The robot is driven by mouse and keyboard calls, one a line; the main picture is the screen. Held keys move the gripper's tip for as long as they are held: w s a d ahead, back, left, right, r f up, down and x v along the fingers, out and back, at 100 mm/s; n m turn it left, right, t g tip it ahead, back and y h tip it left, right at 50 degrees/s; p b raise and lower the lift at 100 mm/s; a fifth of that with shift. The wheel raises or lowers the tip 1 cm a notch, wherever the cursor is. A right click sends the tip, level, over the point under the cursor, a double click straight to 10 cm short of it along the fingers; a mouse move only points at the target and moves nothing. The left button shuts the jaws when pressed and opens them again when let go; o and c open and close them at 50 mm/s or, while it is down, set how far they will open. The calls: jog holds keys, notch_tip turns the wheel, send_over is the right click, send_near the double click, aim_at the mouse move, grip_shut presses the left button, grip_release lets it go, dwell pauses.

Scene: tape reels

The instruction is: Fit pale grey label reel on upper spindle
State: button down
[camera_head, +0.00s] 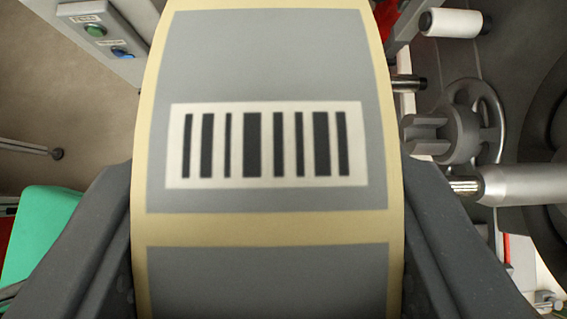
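The pale grey label reel (266,60) fills the middle of the view. Its outer face shows grey labels on a cream backing strip, one with a black and white barcode. My gripper (268,190) has one dark finger on each side of the reel and is shut on it. A dark grey finned hub (438,134) is to the right of the reel, apart from it in the picture; I cannot tell whether it is the upper spindle. The reel's core is out of sight, and the reel hides what is behind it.
At the right are a white roller (452,22), a pale grey roller (522,185) and a short metal pin (408,83). A panel with green and blue buttons (108,38) is at the upper left. A green box (45,240) is at the lower left. Bare floor shows at the left.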

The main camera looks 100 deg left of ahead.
jog(key=shift+w+a, duration=0.5)
jog(key=shift+w, duration=1.45)
jog(key=shift+w+a, duration=0.45)
jog(key=shift+w, duration=1.55)
jog(key=shift+w+a, duration=0.5)
jog(key=shift+w, duration=1.55)
jog(key=shift+r, duration=0.1)
jog(key=shift+w+a, duration=0.15)
jog(key=shift+w, duration=0.45)
jog(key=shift+w+a+p, duration=0.25)
jog(key=shift+w+p, duration=0.05)
jog(key=shift+w, duration=0.6)
jog(key=shift+w+a+p, duration=0.2)
jog(key=shift+w+p, duration=0.1)
jog(key=shift+w, duration=0.6)
jog(key=shift+w, duration=0.15)
jog(key=shift+w+a+p, duration=0.25)
jog(key=shift+w+p, duration=0.1)
jog(key=shift+w, duration=0.5)
jog(key=shift+w+a+p, duration=0.2)
jog(key=shift+w+p, duration=0.15)
jog(key=shift+w, duration=0.5)
jog(key=shift+w, duration=0.15)
jog(key=shift+w+a, duration=0.1)
jog(key=shift+w, duration=0.2)
